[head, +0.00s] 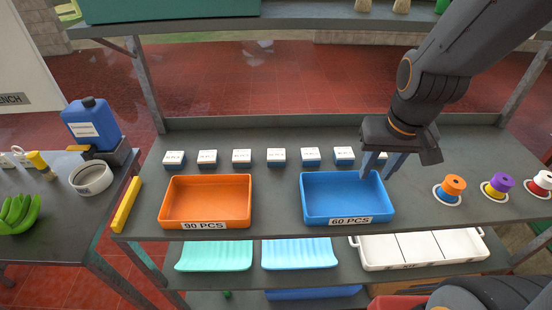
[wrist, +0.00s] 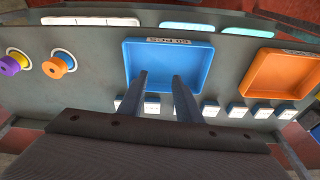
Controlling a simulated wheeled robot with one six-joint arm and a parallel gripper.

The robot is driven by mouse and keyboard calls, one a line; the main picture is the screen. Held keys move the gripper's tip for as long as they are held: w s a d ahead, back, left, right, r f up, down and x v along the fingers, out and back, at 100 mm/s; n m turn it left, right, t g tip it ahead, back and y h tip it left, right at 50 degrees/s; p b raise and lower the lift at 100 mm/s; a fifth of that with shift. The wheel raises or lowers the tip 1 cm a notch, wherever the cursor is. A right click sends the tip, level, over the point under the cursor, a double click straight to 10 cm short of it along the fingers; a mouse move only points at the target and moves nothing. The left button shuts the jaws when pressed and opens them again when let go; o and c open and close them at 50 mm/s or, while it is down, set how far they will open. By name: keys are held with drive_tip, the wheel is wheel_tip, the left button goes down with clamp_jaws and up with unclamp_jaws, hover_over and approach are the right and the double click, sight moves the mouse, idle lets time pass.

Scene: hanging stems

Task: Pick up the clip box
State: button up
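Several small boxes with white tops and blue lower sides stand in a row behind the trays; these look like the clip boxes, their labels too small to read. One clip box (head: 343,155) stands just left of my gripper (head: 377,172); another, at the row's right end, is partly hidden behind the fingers. In the wrist view, a clip box (wrist: 151,104) shows between the fingers of my gripper (wrist: 160,78), and others lie to the right. My gripper is open and empty, its fingers pointing down near the back right of the blue tray.
The blue tray (head: 320,213), labelled 60 PCS, and the orange tray (head: 181,218), labelled 90 PCS, look empty. Coloured spools (head: 450,188) stand at the right. A yellow bar (head: 126,205) lies at the left edge. A shelf (head: 290,28) spans above the back.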

drive_tip(key=o, duration=0.6)
drive_tip(key=shift+w+a+f, duration=0.1)
drive_tip(key=shift+w+f, duration=0.05)
drive_tip(key=shift+w, duration=0.15)
drive_tip(key=o, duration=0.3)
drive_tip(key=w+a+f+n+b, duration=0.2)
drive_tip(key=w+n+b, duration=0.1)
drive_tip(key=w, duration=0.1)
drive_tip(key=w+a+f+n+g+y+b, duration=0.1)
drive_tip(key=w+a+f+n+b, duration=0.1)
drive_tip(key=w, duration=0.3)
drive_tip(key=w+a+f+n+b, duration=0.2)
drive_tip(key=w+a+n+b, duration=0.2)
drive_tip(key=w, duration=0.1)
drive_tip(key=shift+w+a+f+y, duration=0.1)
drive_tip(key=shift+a+f+y, duration=0.15)
drive_tip(key=shift+f+y, duration=0.15)
drive_tip(key=n+g+y+b, duration=0.2)
drive_tip(key=n+y+b, duration=0.1)
drive_tip(key=n+b, duration=0.55)
approach(278, 154)
drive_tip(key=f+n+p, duration=0.1)
drive_tip(key=f+p, duration=0.1)
drive_tip(key=shift+a+f+p, duration=0.35)
drive_tip(key=shift+a+f, duration=0.5)
drive_tip(key=shift+a, duration=0.1)
drive_tip(key=shift+p+x, duration=1.25)
drive_tip(key=shift+x, duration=1.5)
